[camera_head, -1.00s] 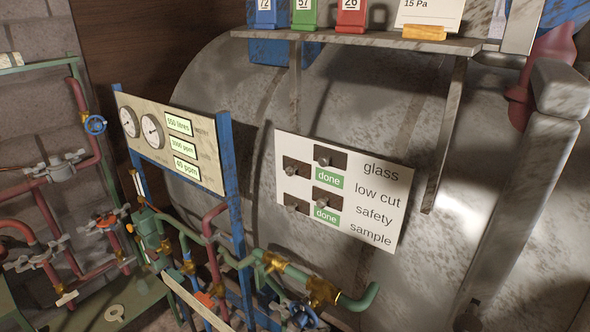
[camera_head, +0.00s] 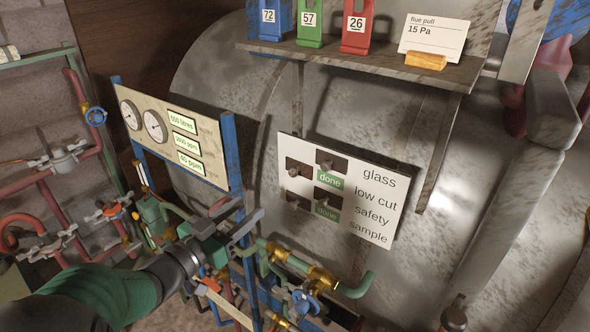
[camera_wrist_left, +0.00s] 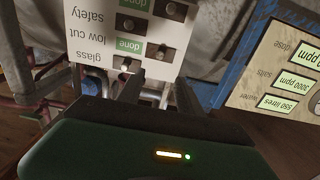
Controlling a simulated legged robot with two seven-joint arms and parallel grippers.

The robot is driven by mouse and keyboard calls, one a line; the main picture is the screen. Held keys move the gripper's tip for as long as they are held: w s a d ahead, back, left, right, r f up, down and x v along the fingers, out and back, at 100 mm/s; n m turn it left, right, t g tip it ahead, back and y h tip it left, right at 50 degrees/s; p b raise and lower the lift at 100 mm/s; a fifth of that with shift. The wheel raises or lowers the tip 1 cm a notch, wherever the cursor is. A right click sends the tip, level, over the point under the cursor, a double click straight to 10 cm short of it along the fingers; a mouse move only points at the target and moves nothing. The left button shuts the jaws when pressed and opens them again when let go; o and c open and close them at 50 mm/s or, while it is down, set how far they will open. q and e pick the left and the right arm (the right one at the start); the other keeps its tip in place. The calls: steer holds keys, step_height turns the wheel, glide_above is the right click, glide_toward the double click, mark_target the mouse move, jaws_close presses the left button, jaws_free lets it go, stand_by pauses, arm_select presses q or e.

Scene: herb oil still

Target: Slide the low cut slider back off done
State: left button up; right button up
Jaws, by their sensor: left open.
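The white slider panel (camera_head: 385,215) hangs tilted on the tank, labelled glass, low cut, safety and sample. The low cut slider (camera_head: 298,169) is a dark plate with a round knob at the left of its row; the green done patch (camera_head: 330,180) to its right is uncovered. It also shows in the left wrist view (camera_wrist_left: 165,51), where the panel is upside down. The glass and safety sliders sit to the right, the sample slider to the left. My left gripper (camera_head: 250,213) is open and empty, left of and below the panel, apart from it; its fingers show in the wrist view (camera_wrist_left: 158,90).
A gauge board (camera_head: 205,150) on blue posts stands close behind my left gripper. Brass and green pipes (camera_head: 315,275) run below the panel. A shelf (camera_head: 370,65) with coloured number tags, a card and an orange block juts out above.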

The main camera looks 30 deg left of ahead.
arm_select(q)
steer(key=p, duration=0.2)
glide_toward(291, 175)
steer(key=d, duration=0.1)
steer(key=w, duration=0.2)
steer(key=w+p, duration=0.1)
steer(key=w, duration=0.4)
steer(key=shift+w+a+r+p, duration=0.15)
steer(key=shift+a+r+p, duration=0.1)
steer(key=shift+a+p, duration=0.1)
steer(key=shift+w+f, duration=0.1)
steer(key=shift+w, duration=0.45)
steer(key=shift+d, duration=0.5)
steer(key=c, duration=0.8)
steer(key=shift+a, duration=0.3)
jaws_close()
arm_select(e)
steer(key=r, duration=0.4)
steer(key=shift+w+d+r, duration=0.1)
steer(key=shift+w+r, duration=0.1)
steer(key=shift+r, duration=0.2)
arm_select(q)
steer(key=shift+s+d+f, duration=0.1)
arm_select(e)
steer(key=shift+d, duration=0.1)
